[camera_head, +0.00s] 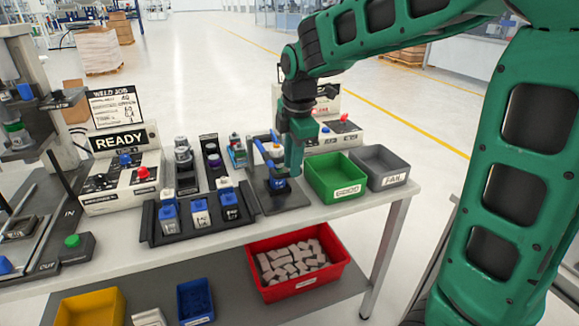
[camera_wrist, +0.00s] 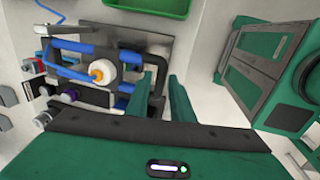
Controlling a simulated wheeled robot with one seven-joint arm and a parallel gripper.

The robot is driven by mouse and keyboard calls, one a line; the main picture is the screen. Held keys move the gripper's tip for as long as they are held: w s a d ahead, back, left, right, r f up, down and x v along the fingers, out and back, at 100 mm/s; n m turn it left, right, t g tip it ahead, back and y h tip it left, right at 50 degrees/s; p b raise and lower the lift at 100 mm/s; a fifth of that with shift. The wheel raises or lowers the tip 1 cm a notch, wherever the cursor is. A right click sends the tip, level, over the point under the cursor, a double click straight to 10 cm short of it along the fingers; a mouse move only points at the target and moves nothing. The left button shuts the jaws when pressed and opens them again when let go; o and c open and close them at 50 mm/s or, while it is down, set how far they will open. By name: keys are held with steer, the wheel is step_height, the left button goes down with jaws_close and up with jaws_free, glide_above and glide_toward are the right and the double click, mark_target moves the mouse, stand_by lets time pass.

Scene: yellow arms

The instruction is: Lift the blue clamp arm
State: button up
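The clamp fixture's base plate (camera_head: 287,199) is on the bench, left of the green bin. The blue clamp arm (camera_head: 261,147) shows above it, beside my gripper (camera_head: 292,163), which hides part of the fixture. In the wrist view, blue bars (camera_wrist: 72,48) lie beside a white round part with an orange centre (camera_wrist: 103,73). Whether a finger touches the fixture I cannot tell.
A green GOOD bin (camera_head: 336,190) and a grey FAIL bin (camera_head: 393,180) stand right of the fixture. A black tray (camera_head: 180,236) with blue-capped parts is to the left. A control box (camera_head: 341,135) stands behind. A red bin (camera_head: 299,287) is on the lower shelf.

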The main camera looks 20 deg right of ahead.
steer(key=shift+w+f, duration=0.1)
steer(key=shift+f, duration=0.55)
jaws_close()
steer(key=shift+r, duration=0.1)
